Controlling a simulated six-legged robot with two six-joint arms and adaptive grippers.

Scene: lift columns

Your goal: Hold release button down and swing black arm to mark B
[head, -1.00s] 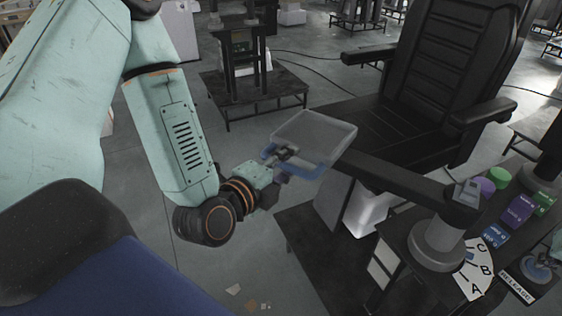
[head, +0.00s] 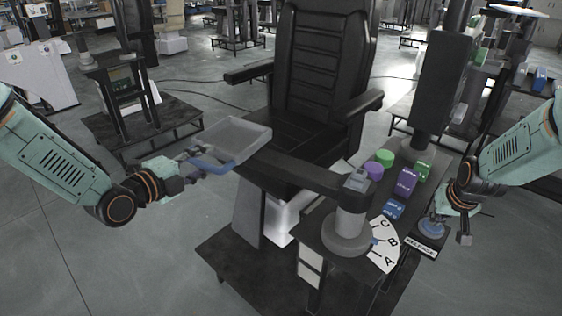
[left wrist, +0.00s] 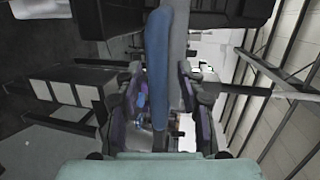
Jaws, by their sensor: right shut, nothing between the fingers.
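The black arm (head: 300,170) runs from a grey round post (head: 348,222) up-left across the chair seat to a grey tray (head: 238,138) with a blue handle (head: 210,166). My left gripper (head: 190,168) is at this handle; in the left wrist view the blue handle (left wrist: 158,70) lies between its spread fingers (left wrist: 160,110). Contact is unclear. A white fan scale with marks A, B (head: 392,242) and C sits beside the post. The blue round release button (head: 432,228) is behind the RELEASE label (head: 423,246). My right gripper (head: 464,236) is shut and empty, just right of the button, apparently not on it.
A black chair (head: 325,75) stands behind the black arm. Purple, green and blue blocks (head: 406,182) and small round pieces (head: 374,170) stand near the scale. A thick black column (head: 440,85) rises behind them. Open floor lies at the lower left.

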